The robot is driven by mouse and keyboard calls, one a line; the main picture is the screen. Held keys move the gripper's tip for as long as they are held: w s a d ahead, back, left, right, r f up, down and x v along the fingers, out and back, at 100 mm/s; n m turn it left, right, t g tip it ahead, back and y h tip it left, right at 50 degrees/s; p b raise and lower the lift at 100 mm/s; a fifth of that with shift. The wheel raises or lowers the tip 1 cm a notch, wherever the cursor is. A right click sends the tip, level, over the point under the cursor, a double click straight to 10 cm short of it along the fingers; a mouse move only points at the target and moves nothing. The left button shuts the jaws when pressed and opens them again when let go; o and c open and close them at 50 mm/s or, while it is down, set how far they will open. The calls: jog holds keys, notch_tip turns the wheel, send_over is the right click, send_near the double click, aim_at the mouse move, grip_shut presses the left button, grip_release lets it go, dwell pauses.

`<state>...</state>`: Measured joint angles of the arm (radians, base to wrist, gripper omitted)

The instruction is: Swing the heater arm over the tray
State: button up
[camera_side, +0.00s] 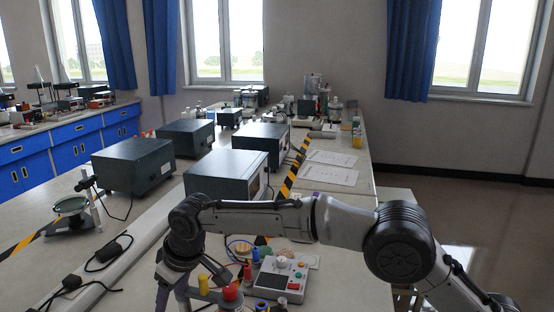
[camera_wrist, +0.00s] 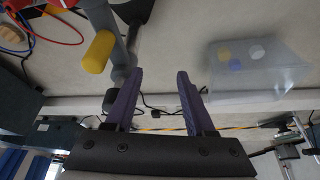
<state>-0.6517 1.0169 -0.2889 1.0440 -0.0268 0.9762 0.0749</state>
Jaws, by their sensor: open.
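My gripper (camera_wrist: 159,75) is open and empty, its two purple fingers apart. In the side view my gripper (camera_side: 173,295) points down at the front of the bench, partly cut off by the frame. What looks like the heater arm (camera_wrist: 118,55) is a grey bar left of the fingers, with a yellow grip (camera_wrist: 98,52); the fingers appear apart from it. The yellow grip also shows in the side view (camera_side: 203,284), just right of my gripper. A clear box (camera_wrist: 285,78) holding yellow, blue and white discs, possibly the tray, lies right of the fingers in the wrist view.
A white control box (camera_side: 282,275) with coloured knobs and cables stands right of my gripper. Dark instrument boxes (camera_side: 227,175) stand behind. A white trunking strip (camera_side: 120,250) and black cables run along the left. Paper sheets (camera_side: 328,174) lie farther back.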

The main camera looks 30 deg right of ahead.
jog(key=v, duration=1.4)
jog(key=s+d+r+m+t, duration=0.2)
jog(key=d+r+m, duration=0.1)
jog(key=d+r, duration=1)
jog(key=shift+d+r, duration=0.25)
jog(key=shift+d, duration=1.7)
jog(key=shift+s, duration=0.15)
